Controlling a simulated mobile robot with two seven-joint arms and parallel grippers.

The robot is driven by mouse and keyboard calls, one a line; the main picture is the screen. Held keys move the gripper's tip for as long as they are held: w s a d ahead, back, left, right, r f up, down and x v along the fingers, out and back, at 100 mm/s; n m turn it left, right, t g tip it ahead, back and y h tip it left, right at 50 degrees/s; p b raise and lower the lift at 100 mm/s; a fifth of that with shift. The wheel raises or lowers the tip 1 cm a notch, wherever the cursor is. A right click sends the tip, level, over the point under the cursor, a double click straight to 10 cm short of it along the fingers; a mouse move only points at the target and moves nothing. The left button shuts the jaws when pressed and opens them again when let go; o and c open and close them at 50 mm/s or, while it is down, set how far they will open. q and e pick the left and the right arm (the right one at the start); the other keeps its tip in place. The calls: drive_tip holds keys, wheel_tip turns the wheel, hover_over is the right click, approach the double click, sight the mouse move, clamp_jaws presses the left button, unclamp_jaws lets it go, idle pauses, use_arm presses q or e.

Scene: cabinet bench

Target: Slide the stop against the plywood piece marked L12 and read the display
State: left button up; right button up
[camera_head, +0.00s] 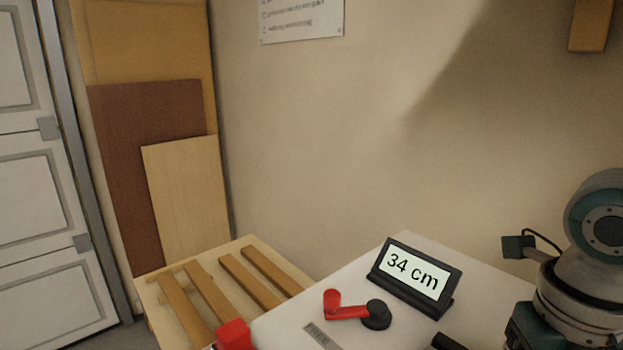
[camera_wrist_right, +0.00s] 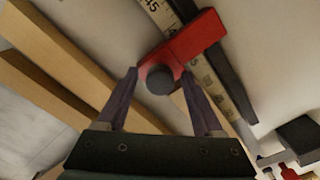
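The red stop (camera_wrist_right: 192,47) with its dark round knob (camera_wrist_right: 160,80) sits at a metal scale (camera_wrist_right: 205,75) in the right wrist view. The two fingers of my right gripper (camera_wrist_right: 160,72) straddle the stop's near end, one on each side. Whether they press on it is unclear. A red block, seemingly the stop (camera_head: 234,334), shows at the bottom of the head view. The display (camera_head: 413,272) reads "34 cm". No L12 mark is legible, and I see no plywood piece against the stop. My left gripper is out of view.
A red crank (camera_head: 347,311) stands on the pale bench (camera_head: 295,318) before the display. A slatted wooden rack (camera_head: 252,278) is at left. Panels, including a light one (camera_head: 187,192), lean on the wall. A teal-and-grey machine (camera_head: 585,290) stands at right.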

drive_tip(key=c, duration=0.9)
drive_tip(key=shift+o, duration=0.2)
drive_tip(key=shift+s+d+r+p, duration=0.1)
drive_tip(key=shift+s+d+p, duration=0.3)
drive_tip(key=shift+p, duration=0.1)
drive_tip(key=shift+s+d+p, duration=0.35)
drive_tip(key=shift+s+p, duration=0.05)
drive_tip(key=shift+s, duration=0.1)
drive_tip(key=o, duration=1)
wheel_tip(320, 180, up, 9)
drive_tip(key=p, duration=0.9)
